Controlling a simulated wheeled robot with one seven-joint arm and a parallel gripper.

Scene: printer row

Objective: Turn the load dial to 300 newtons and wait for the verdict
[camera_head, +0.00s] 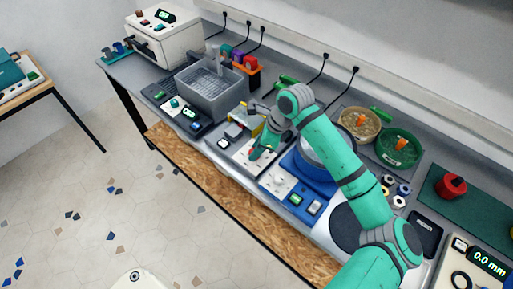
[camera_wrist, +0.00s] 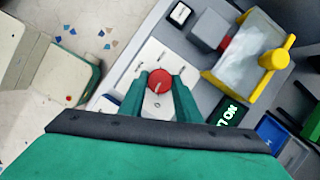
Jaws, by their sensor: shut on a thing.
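The red round dial (camera_wrist: 160,81) with a pale pointer line sits on a white panel (camera_wrist: 153,53) in the wrist view. My gripper (camera_wrist: 160,84) is shut on the dial, one green finger on each side. In the head view my gripper (camera_head: 262,151) reaches down to the same white panel (camera_head: 245,156), and the arm hides part of it. A dark display (camera_wrist: 230,112) with pale characters lies right of the fingers in the wrist view; I cannot read it surely. Beside the panel is a yellow frame (camera_wrist: 276,58) with a clear guard and a grey block (camera_wrist: 209,30).
A blue-based unit with a white top (camera_head: 279,183) and a blue tub (camera_head: 307,167) stand close to my arm. A grey basin (camera_head: 211,90) is farther left on the bench. Spools in trays (camera_head: 398,147) lie to the right. The floor in front is clear.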

